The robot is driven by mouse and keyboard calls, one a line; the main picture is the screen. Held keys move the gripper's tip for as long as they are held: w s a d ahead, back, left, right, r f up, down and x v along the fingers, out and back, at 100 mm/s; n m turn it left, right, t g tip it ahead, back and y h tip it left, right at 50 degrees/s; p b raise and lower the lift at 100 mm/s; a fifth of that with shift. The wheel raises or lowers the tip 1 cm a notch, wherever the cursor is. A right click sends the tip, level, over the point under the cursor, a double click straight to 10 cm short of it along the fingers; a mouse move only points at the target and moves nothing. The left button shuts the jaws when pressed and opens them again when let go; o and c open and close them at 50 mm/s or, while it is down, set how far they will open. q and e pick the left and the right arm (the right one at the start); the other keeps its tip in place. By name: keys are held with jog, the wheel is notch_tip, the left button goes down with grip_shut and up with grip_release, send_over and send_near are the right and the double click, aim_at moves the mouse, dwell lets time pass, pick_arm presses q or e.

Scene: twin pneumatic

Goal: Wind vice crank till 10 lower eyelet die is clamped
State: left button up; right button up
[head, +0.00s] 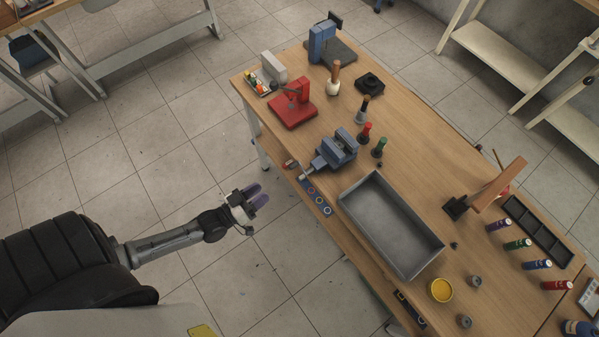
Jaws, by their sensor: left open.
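The blue-grey vice (336,149) stands near the left edge of the wooden workbench. Its crank end (307,173) points left toward the bench edge. I cannot make out a die between its jaws at this size. My left gripper (259,195), with purple finger pads, is open and empty. It is over the floor to the left of the bench, apart from the vice and its crank. My right gripper is not in view.
A grey tray (392,224) sits right of the vice. A red press (293,104) and a blue machine (325,44) stand farther back. Red-topped (365,133) and green-topped (380,147) tools stand close beside the vice.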

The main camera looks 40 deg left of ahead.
aim_at(292, 165)
pick_arm(q)
jog(key=shift+n, duration=0.4)
jog(key=shift+w+d, duration=0.2)
jog(key=shift+w, duration=2.15)
jog(key=shift+w+d, duration=0.15)
jog(key=shift+w, duration=2.15)
jog(key=shift+w+d, duration=0.2)
jog(key=shift+w, duration=2.15)
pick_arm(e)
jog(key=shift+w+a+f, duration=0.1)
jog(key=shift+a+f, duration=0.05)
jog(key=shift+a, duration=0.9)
